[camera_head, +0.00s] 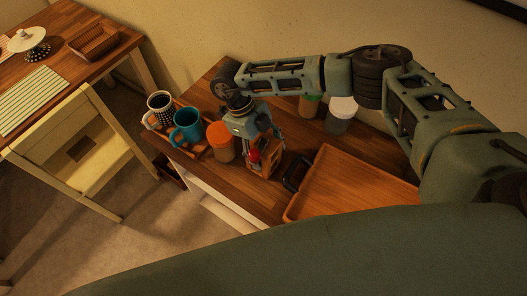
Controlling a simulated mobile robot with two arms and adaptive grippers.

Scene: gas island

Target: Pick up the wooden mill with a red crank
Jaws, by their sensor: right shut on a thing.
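The wooden mill with a red crank (266,160) stands on the wooden counter, between an orange-lidded jar and a wooden tray. Its orange-brown wooden body and a red part show below my gripper. My right gripper (260,142) comes down on it from above, with its fingers around the mill's upper part, and is shut on it. The gripper hides much of the mill's top, and I cannot tell whether its base touches the counter. My left gripper is not in view.
An orange-lidded jar (220,141), a teal mug (187,127) and a patterned mug (160,106) stand to the left. A wooden tray (335,206) with a dark handle lies at right.

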